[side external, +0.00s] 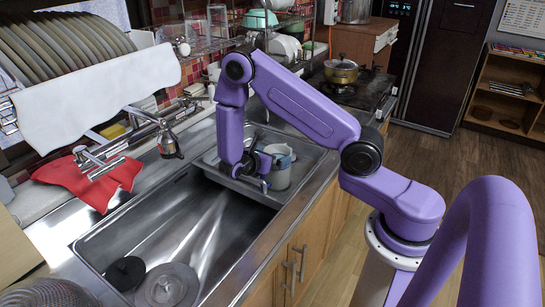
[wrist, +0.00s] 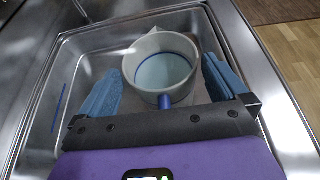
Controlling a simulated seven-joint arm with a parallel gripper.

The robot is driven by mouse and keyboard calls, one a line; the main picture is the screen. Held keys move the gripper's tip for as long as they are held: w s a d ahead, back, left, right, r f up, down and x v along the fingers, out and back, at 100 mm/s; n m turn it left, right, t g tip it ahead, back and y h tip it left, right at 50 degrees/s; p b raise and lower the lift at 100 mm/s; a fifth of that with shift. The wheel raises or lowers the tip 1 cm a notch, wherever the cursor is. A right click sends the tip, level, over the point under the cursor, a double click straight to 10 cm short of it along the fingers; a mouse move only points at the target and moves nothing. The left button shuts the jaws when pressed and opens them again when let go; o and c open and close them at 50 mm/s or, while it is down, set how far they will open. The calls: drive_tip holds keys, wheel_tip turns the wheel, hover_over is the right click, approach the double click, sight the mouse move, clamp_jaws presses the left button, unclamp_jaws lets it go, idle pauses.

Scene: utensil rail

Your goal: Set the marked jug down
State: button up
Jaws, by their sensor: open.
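The jug (side external: 281,168) is pale grey and stands upright in the small sink basin (side external: 219,160) beside the large one. In the wrist view the jug (wrist: 150,95) shows its open mouth, a blue line inside the rim, a spout at the far side and a blue handle (wrist: 165,102) toward me. My gripper (wrist: 163,88) is open, with one blue finger pad on each side of the jug's near part and the handle between them. In the side view my gripper (side external: 266,182) is at the jug's left side and hides part of it. I cannot make out a mark on the jug.
The large basin (side external: 190,225) holds dark and grey round lids (side external: 168,287) at its near end. A tap (side external: 168,145) and a red cloth (side external: 88,180) are on the left. A pot (side external: 341,72) sits on the stove behind.

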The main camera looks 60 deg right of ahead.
drive_tip(key=v, duration=1)
drive_tip(key=s+a+r+m+y, duration=0.1)
drive_tip(key=s+a+r+y, duration=0.2)
drive_tip(key=s, duration=0.5)
drive_tip(key=s+a+r+m+y, duration=0.2)
drive_tip(key=s+a+r+y, duration=0.2)
drive_tip(key=s, duration=0.5)
drive_tip(key=s+a+r+m+y, duration=0.2)
drive_tip(key=s+y, duration=0.4)
drive_tip(key=s, duration=0.3)
drive_tip(key=shift+a+r+y, duration=0.4)
drive_tip(key=shift+a+r, duration=0.5)
drive_tip(key=shift+r, duration=0.1)
